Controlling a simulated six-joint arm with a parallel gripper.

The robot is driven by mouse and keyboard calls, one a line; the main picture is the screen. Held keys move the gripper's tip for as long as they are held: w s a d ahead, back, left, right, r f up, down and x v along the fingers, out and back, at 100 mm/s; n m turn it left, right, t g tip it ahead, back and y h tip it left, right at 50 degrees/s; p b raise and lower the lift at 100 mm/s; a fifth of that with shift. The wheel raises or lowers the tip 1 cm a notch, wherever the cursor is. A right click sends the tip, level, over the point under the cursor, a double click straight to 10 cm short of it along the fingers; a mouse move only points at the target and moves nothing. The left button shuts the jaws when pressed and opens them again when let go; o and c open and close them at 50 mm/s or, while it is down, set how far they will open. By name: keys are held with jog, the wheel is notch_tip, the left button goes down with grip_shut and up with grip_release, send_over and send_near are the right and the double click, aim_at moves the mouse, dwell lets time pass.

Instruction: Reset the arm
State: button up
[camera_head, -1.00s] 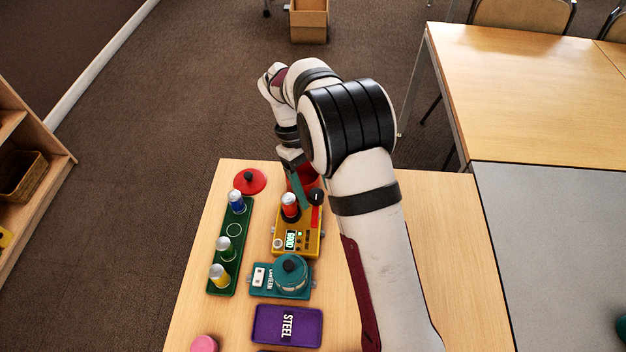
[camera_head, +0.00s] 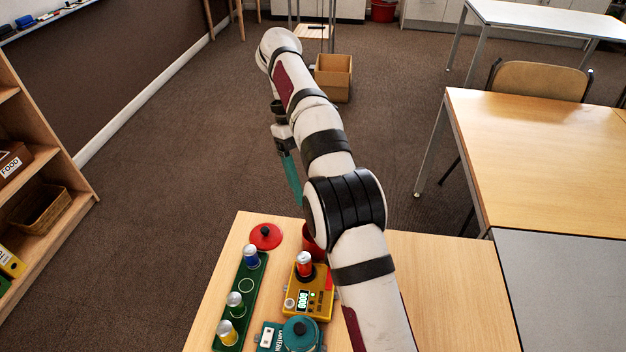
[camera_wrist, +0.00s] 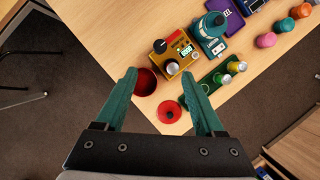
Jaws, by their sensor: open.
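My gripper (camera_head: 292,178) is raised beyond the far edge of the table, apart from everything on it. In the wrist view its two teal fingers (camera_wrist: 158,76) are spread wide with nothing between them. In the head view my arm stretches out away from the table, and only one finger shows clearly. A red cell (camera_head: 304,262) stands upright on the yellow tester (camera_head: 318,300). The green rack (camera_head: 246,307) holds a blue cell (camera_head: 251,256), a green cell (camera_head: 235,303) and a yellow cell (camera_head: 227,332), with one empty ring.
A red lid (camera_head: 266,236) lies near the table's far left corner. A red pot (camera_wrist: 146,82) stands near the far edge, partly hidden by my arm in the head view. A teal lantern (camera_head: 300,334) is nearer. A shelf (camera_head: 60,172) stands left; another table (camera_head: 530,150) stands right.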

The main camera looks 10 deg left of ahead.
jog(key=s+d+r+m+y, duration=0.1)
jog(key=s+d+r+m, duration=0.2)
jog(key=s+d, duration=0.35)
jog(key=s+d+r+m+y, duration=0.1)
jog(key=s+d+r+m, duration=0.2)
jog(key=s+d, duration=0.35)
jog(key=s+f+m+t+y, duration=0.1)
jog(key=s+f+m, duration=0.3)
jog(key=s, duration=0.4)
jog(key=s+f+m+t+y, duration=0.1)
jog(key=s+f+m, duration=0.3)
jog(key=s, duration=0.4)
jog(key=shift+s+d+f+m+t+y, duration=0.2)
jog(key=shift+d+f+m+t+y, duration=0.2)
jog(key=shift+d+f+y, duration=0.15)
jog(key=shift+a, duration=0.1)
